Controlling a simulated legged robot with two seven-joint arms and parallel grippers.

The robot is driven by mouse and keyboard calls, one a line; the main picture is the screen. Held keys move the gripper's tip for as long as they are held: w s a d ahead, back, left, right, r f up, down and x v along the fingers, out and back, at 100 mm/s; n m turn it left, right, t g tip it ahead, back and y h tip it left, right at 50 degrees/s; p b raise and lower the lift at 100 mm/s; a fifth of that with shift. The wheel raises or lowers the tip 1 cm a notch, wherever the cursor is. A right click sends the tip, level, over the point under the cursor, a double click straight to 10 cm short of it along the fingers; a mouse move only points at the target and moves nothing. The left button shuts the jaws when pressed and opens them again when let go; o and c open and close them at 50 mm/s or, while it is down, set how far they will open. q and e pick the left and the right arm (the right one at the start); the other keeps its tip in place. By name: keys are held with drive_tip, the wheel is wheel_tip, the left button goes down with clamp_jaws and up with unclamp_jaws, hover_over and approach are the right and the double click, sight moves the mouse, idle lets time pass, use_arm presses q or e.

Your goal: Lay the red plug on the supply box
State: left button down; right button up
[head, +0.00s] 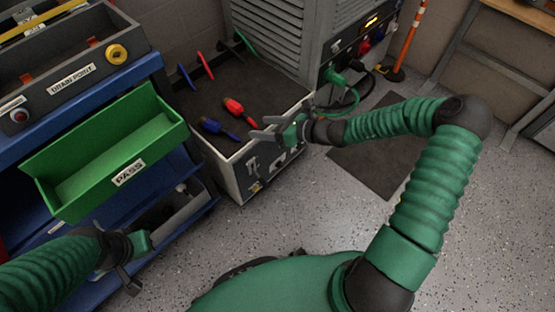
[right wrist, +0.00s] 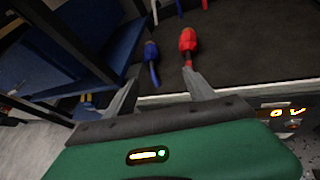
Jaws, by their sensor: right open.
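The red plug (head: 233,106) lies on the dark top of the supply box (head: 228,168), beside the blue plug (head: 210,126). In the right wrist view, the red plug (right wrist: 188,40) lies just beyond the tip of the right-hand finger, and the blue plug (right wrist: 150,52) is to its left. My right gripper (head: 264,127) is open and empty at the front edge of the box; its fingers also show in the right wrist view (right wrist: 163,82). My left gripper (head: 128,268) is low at the left, away from the plugs; its finger opening is unclear.
A green PASS tray (head: 100,160) and a grey bin (head: 70,75) stand on the blue rack at left. A grey louvred cabinet (head: 280,40) stands behind the box, with a green plug (head: 335,77) and cable at its panel. Speckled floor is open at right.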

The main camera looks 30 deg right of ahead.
drive_tip(key=s+a+r+n+g+y, duration=0.1)
drive_tip(key=s+n, duration=0.4)
drive_tip(key=s, duration=0.8)
drive_tip(key=shift+s+a+r+g+y, duration=0.3)
drive_tip(key=shift+a+g+y, duration=0.2)
drive_tip(key=shift+a+g, duration=0.2)
drive_tip(key=shift+d, duration=0.1)
